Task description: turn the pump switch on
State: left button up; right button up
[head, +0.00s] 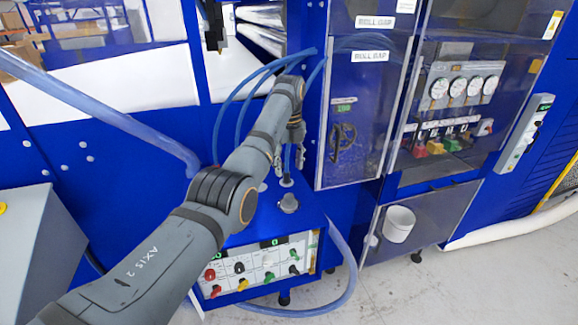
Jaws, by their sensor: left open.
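My left arm reaches in from the lower left, and its gripper (297,140) is small in the view, above the blue control box. The gripper is open and nothing shows between its fingers. The control box has a pale front panel (262,270) with several red, black, white, green and yellow knobs. I cannot tell which control is the pump switch; the labels are too small to read. A grey knob (288,204) stands on top of the box, below the gripper and apart from it. My arm hides part of the box. My right gripper is not in view.
Blue hoses (243,100) curve behind the gripper. Further right are several round gauges (458,88) and a white switch strip (526,132). A hose (345,262) loops onto the floor.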

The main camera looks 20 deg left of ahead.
aim_at(293, 252)
jog(key=k, duration=1)
